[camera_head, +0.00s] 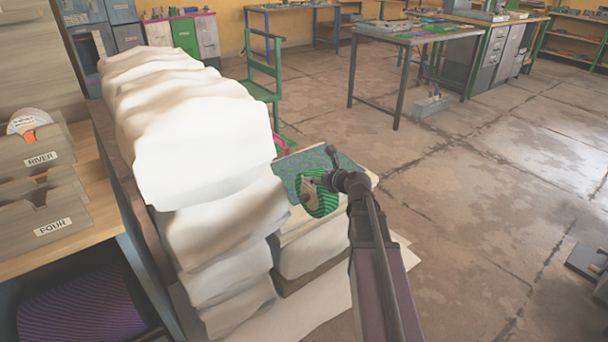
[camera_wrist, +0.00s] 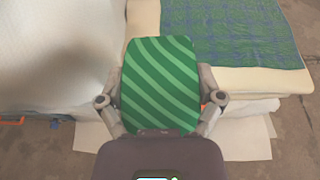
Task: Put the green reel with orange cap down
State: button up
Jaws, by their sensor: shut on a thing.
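The green reel (camera_wrist: 160,85) has light and dark green diagonal stripes and fills the middle of the wrist view. My gripper (camera_wrist: 160,100) is shut on it, one finger on each side. A small bit of orange shows at the reel's right side by the finger; the rest of the cap is hidden. In the head view the reel (camera_head: 320,200) is at the end of my arm, in front of a blue-green patterned cloth (camera_head: 305,162) on a low pale stack (camera_head: 312,252). I cannot tell whether the reel touches anything below.
A tall pile of white sheets or sacks (camera_head: 200,150) stands close on the left. Shelf bins labelled RIVER (camera_head: 40,158) and FOUR (camera_head: 52,226) are at far left. White sheets (camera_head: 300,315) lie on the floor.

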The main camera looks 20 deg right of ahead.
jog(key=shift+d, duration=0.15)
jog(key=w+a+f+b, duration=0.1)
jog(key=w+a, duration=0.9)
jog(key=w, duration=0.2)
jog(key=shift+a+f, duration=0.25)
jog(key=shift+a, duration=0.1)
jog(key=shift+s+b, duration=0.1)
jog(key=shift+b, duration=0.2)
jog(key=shift+f+b, duration=1.75)
jog(key=shift+f, duration=0.15)
jog(key=o, duration=1.1)
jog(key=shift+c, duration=0.2)
